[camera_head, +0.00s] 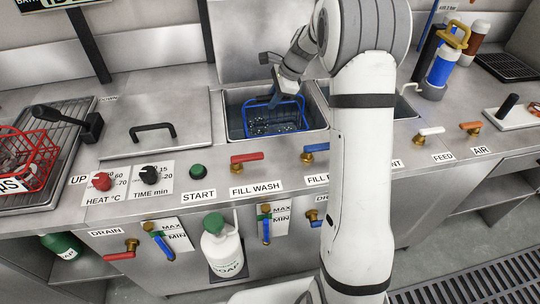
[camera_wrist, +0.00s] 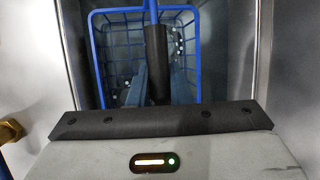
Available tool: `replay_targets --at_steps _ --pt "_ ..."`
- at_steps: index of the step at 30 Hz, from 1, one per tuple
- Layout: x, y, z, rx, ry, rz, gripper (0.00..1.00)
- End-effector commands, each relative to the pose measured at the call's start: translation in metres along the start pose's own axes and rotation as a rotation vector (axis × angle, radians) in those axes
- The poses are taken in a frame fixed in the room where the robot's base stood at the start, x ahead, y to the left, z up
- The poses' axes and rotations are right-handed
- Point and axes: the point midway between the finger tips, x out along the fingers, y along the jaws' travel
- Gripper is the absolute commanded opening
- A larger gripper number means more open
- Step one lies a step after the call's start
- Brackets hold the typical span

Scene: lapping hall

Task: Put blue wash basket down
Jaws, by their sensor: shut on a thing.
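The blue wash basket (camera_head: 275,117) is a wire basket with an upright handle, in the wash tank (camera_head: 236,128) at the middle of the counter. My gripper (camera_head: 284,88) reaches down over the tank and is shut on the basket's handle. In the wrist view the basket (camera_wrist: 98,60) fills the space between the tank's steel walls, with the dark handle grip (camera_wrist: 157,62) between my fingers. Small pale bits show in the basket. I cannot tell whether its base touches the tank floor.
A red basket (camera_head: 40,165) stands on a drain rack at the left. A closed lid with a black handle (camera_head: 153,130) lies left of the tank. A red-handled fill wash valve (camera_head: 247,160) sits in front.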

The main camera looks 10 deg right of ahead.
Motion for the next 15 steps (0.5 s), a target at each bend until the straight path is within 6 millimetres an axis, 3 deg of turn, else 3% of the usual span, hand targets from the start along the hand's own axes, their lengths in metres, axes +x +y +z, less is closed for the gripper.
replay_targets --at_steps 15 --pt "0.053 0.011 -0.021 -0.001 0.000 -0.001 0.00"
